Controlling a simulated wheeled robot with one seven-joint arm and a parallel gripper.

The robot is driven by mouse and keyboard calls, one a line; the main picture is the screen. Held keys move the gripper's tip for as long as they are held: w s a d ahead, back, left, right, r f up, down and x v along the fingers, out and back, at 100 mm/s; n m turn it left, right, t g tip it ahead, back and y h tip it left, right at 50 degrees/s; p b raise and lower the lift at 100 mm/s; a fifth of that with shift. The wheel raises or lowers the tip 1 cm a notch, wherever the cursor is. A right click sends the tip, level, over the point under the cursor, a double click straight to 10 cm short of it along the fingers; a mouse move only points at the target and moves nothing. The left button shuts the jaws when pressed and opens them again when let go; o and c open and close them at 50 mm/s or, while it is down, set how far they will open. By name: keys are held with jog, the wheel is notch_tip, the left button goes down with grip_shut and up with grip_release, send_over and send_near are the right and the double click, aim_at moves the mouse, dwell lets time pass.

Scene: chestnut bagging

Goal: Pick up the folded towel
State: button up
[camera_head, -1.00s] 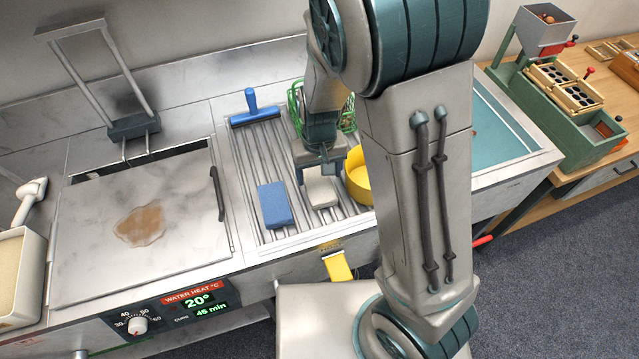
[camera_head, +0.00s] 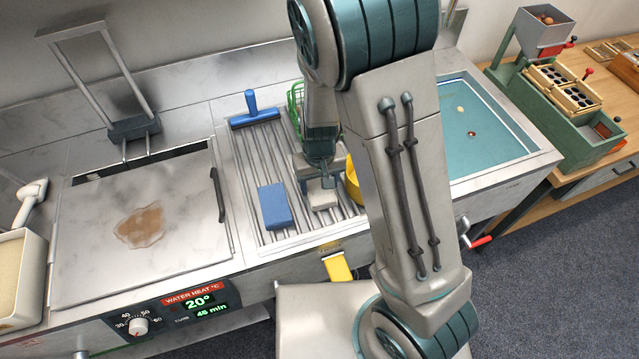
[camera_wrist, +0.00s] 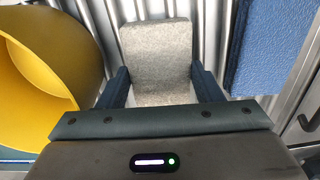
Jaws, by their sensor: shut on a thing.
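The folded towel (camera_head: 321,199) is a small light-grey block on the ribbed metal drainboard, to the right of a blue block. In the wrist view the towel (camera_wrist: 158,55) lies between my two dark fingers. My gripper (camera_head: 321,180) is over the towel, and the wrist view shows its fingers (camera_wrist: 158,88) shut on the towel's two sides. The towel's near end is hidden by the gripper body. I cannot tell whether the towel is lifted off the ribs.
The blue block (camera_head: 274,207) lies close to the left of the towel. A yellow bowl (camera_wrist: 45,75) stands on the other side, partly hidden by my arm in the head view. A blue squeegee (camera_head: 254,112) and a green wire basket (camera_head: 294,104) are behind.

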aim_at(320, 186)
notch_tip(320, 186, up, 10)
dwell(0.6)
jog(key=shift+o, duration=0.4)
